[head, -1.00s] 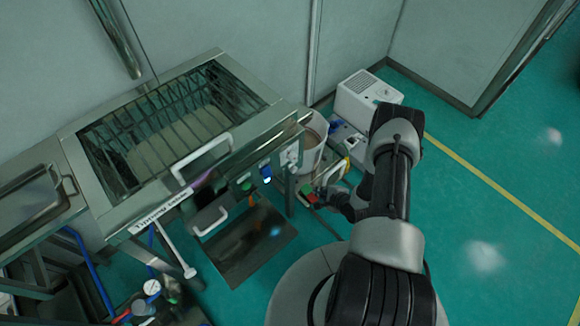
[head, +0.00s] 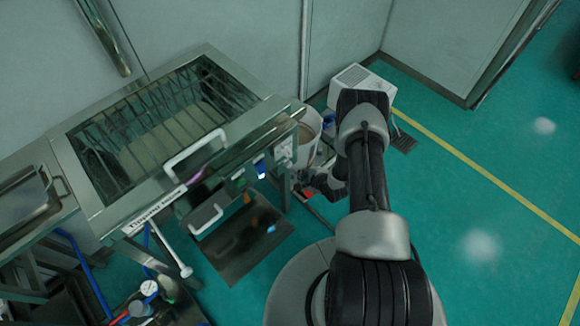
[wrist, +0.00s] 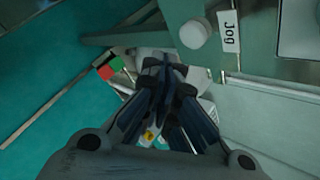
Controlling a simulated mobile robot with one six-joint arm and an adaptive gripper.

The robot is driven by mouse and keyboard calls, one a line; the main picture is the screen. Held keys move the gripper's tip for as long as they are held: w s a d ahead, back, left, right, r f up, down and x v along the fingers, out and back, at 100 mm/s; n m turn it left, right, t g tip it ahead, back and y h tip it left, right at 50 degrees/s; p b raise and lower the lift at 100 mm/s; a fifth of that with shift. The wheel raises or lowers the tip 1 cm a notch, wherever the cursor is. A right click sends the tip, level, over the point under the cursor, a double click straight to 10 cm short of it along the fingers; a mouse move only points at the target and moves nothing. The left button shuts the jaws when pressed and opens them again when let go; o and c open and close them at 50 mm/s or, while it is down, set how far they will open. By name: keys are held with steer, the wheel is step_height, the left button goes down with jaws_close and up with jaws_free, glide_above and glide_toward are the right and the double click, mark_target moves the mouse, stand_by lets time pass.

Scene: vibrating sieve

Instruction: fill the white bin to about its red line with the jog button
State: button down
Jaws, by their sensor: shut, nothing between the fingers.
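The jog button (wrist: 195,33) is a round white knob beside a "Jog" label (wrist: 229,31) in the wrist view. My gripper (wrist: 164,66) is shut and empty, its fingertips below and left of the button in the picture and apart from it. In the head view my gripper (head: 308,180) is near the front right corner of the sieve machine (head: 150,135), partly hidden by my arm. The white bin (head: 314,122) stands behind that corner, with brownish material inside. Its lower part and its red line are hidden, so I cannot read the level.
A red and green switch box (wrist: 107,68) is left of my gripper in the wrist view. A white boxy unit (head: 362,78) stands by the wall behind my arm. A white handle (head: 195,150) and a dark plate are at the machine's front. The floor at right is clear.

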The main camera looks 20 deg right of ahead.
mark_target(289, 165)
steer(key=shift+w+a, duration=0.3)
steer(key=shift+w, duration=0.6)
steer(key=shift+w+b, duration=0.1)
steer(key=shift+b, duration=0.25)
stand_by(0.5)
steer(key=shift+w+a, duration=0.2)
steer(key=shift+w, duration=0.1)
steer(key=shift+w+a+b, duration=0.1)
steer(key=shift+w+b, duration=0.35)
steer(key=shift+b, duration=0.05)
stand_by(5.5)
